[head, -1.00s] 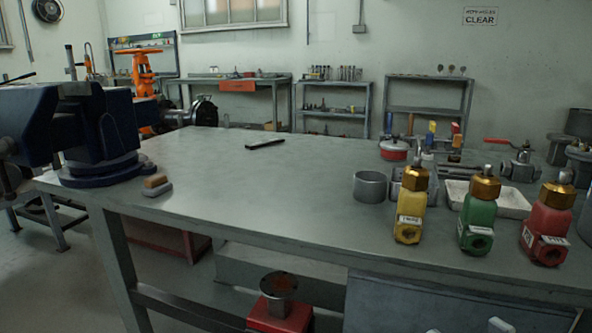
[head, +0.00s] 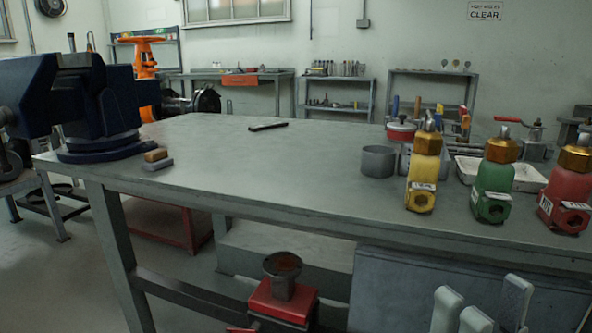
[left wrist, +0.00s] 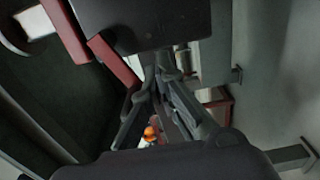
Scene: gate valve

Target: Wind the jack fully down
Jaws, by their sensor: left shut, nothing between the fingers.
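The jack (head: 283,302) stands below the front of the bench in the head view. It has a red body, a grey post and a round, rusty-topped plate; its lower part is cut off by the frame. I cannot make out its crank. My right gripper (head: 486,300) shows at the bottom right, its pale fingers apart and empty, well right of the jack. My left gripper (left wrist: 158,76) shows only in the left wrist view, its dark fingertips together with nothing between them. They are close to a dark block and a red bar, which I cannot identify for sure.
The grey bench (head: 235,155) spans the view above the jack. A blue vise (head: 95,110) sits at its left. Yellow (head: 424,175), green (head: 493,180) and red (head: 568,190) bottle-like units stand near its right front edge. A bench leg (head: 112,255) is left of the jack.

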